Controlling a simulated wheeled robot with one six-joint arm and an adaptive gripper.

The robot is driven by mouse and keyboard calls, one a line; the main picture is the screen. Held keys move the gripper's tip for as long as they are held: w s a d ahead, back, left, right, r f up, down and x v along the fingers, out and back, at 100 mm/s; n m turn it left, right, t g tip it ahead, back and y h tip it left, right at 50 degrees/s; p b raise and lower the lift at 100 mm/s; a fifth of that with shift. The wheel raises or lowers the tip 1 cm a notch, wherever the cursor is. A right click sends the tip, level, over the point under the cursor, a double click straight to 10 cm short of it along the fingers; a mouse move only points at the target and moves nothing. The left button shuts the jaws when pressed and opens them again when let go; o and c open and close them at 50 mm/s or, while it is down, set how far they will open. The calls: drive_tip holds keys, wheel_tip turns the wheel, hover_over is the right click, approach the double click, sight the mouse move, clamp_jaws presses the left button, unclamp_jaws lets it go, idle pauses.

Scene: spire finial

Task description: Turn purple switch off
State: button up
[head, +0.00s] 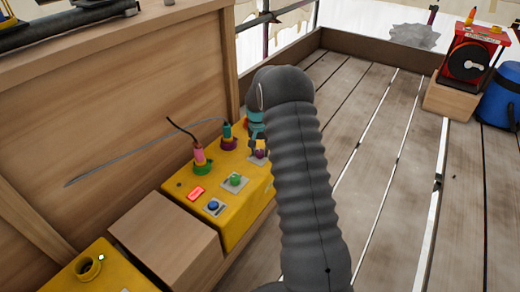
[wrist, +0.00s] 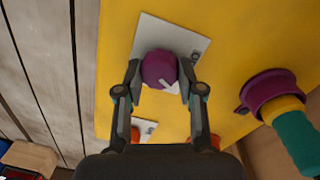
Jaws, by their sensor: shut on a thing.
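The purple switch (wrist: 160,68) is a round purple knob with a small white mark on a pale grey plate (wrist: 195,42). The plate is on the yellow box (wrist: 260,45). My gripper (wrist: 160,82) is shut on the purple knob, with one finger on each side of it. In the head view my arm covers part of the box's far right end, where my gripper (head: 258,142) comes down over the purple switch (head: 261,156). I cannot tell which state the switch is in.
A teal plug stands in a purple socket (wrist: 266,90) beside the switch. A pink plug (head: 200,157), a green button (head: 236,180) and a blue switch (head: 213,205) are also on the box. A wooden wall (head: 110,100) rises behind.

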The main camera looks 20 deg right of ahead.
sight(258, 151)
drive_tip(key=n, duration=0.5)
drive_tip(key=shift+a+n+p, duration=0.1)
drive_tip(key=shift+n+p, duration=0.25)
drive_tip(key=shift+n, duration=0.05)
drive_tip(key=shift+w, duration=0.1)
idle(0.3)
drive_tip(key=o, duration=1.1)
drive_tip(key=shift+o, duration=0.2)
wheel_tip(258, 151, up, 12)
drive_tip(key=shift+a, duration=0.35)
